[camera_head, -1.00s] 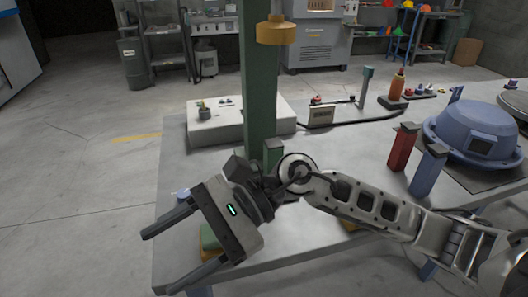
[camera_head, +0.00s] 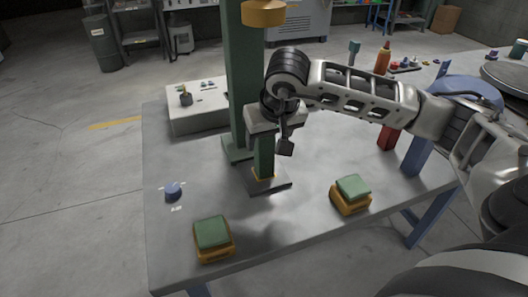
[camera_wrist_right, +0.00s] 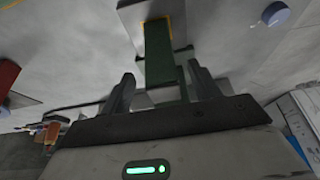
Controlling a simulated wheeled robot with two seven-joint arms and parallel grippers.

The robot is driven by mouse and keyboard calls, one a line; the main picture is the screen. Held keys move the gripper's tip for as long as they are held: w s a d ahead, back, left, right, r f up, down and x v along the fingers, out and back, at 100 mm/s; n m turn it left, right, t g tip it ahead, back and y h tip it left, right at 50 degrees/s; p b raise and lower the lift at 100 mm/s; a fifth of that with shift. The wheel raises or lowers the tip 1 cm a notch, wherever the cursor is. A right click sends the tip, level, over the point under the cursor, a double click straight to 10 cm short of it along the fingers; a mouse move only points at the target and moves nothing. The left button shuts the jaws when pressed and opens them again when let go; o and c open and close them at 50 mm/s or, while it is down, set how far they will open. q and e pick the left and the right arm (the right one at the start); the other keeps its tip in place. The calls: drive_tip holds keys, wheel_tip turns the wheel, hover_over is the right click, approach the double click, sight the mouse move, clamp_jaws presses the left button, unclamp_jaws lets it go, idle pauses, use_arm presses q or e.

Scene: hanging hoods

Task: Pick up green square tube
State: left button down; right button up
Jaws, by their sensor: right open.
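The green square tube (camera_head: 263,155) stands upright on a dark base plate with a yellow outline (camera_head: 267,183) near the table's middle. My right gripper (camera_head: 276,141) is open and points down at the tube's upper part; its body hides the tube's top. One dark finger shows just right of the tube, and the other is hidden. In the right wrist view the tube (camera_wrist_right: 158,52) lies between the two open fingers (camera_wrist_right: 160,76), with gaps on both sides. My left gripper is not in view.
A thick green post (camera_head: 242,80) stands close behind the tube. Two yellow blocks with green tops, one front left (camera_head: 213,234) and one front right (camera_head: 351,189), lie on the table. A blue knob (camera_head: 173,190) is at left. Red (camera_head: 388,137) and blue (camera_head: 417,155) posts stand at right.

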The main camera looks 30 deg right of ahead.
sight(264, 147)
drive_tip(key=x, duration=0.3)
drive_tip(key=p+x, duration=0.1)
drive_tip(key=x, duration=0.1)
drive_tip(key=shift+w, duration=0.3)
clamp_jaws()
drive_tip(key=shift+r, duration=0.1)
